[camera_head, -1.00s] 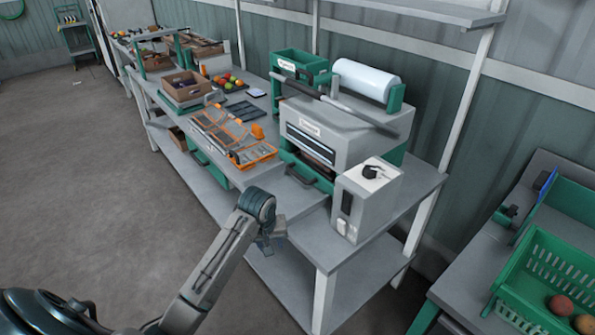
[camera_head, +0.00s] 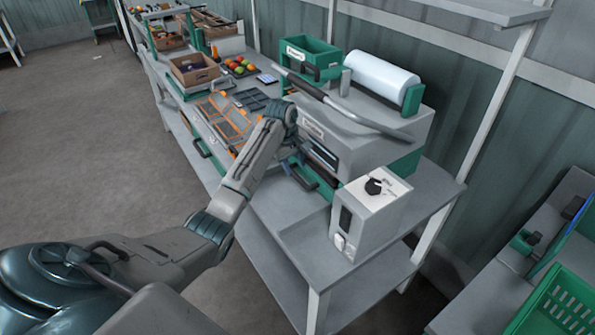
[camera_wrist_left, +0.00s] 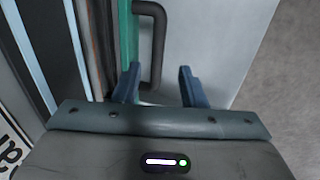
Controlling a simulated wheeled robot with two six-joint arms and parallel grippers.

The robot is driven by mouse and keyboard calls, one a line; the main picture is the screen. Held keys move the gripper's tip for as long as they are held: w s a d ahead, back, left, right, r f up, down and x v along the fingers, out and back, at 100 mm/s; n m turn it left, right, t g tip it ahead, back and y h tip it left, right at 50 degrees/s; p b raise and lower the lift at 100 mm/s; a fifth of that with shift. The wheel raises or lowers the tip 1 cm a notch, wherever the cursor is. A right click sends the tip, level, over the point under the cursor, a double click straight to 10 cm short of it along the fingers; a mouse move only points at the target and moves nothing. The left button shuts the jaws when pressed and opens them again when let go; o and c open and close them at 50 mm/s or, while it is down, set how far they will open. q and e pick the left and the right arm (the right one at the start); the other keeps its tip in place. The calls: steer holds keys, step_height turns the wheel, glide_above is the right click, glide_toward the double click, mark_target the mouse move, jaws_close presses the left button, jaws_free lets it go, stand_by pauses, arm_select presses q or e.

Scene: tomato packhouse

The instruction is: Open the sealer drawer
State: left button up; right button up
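The sealer (camera_head: 395,140) is a grey box with a green base on the bench. Its drawer has a green front (camera_head: 327,189) low on the side facing me, with a dark bar handle (camera_head: 301,178). In the left wrist view the dark handle (camera_wrist_left: 157,45) stands out from the green drawer front (camera_wrist_left: 124,35). My left gripper (camera_wrist_left: 158,78) is open, with the handle's near end between or just ahead of its blue fingertips. I cannot tell whether they touch. My right gripper is not in view.
A grey control box with a black knob (camera_head: 373,187) stands right of the drawer. A lever (camera_head: 345,108) crosses the sealer top beside a white roll (camera_head: 380,77). The floor in front is clear.

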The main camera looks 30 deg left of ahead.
mark_target(298, 177)
arm_select(q)
steer(key=f, duration=0.1)
steer(key=w+f, duration=0.1)
steer(key=f, duration=0.2)
steer(key=shift+w+d+f+p, duration=0.15)
steer(key=shift+w+f+p, duration=0.1)
steer(key=shift+f+p, duration=0.05)
steer(key=shift+s+f, duration=0.2)
steer(key=shift+f, duration=0.15)
steer(key=shift+w+f, duration=0.1)
steer(key=shift+w, duration=0.05)
jaws_close()
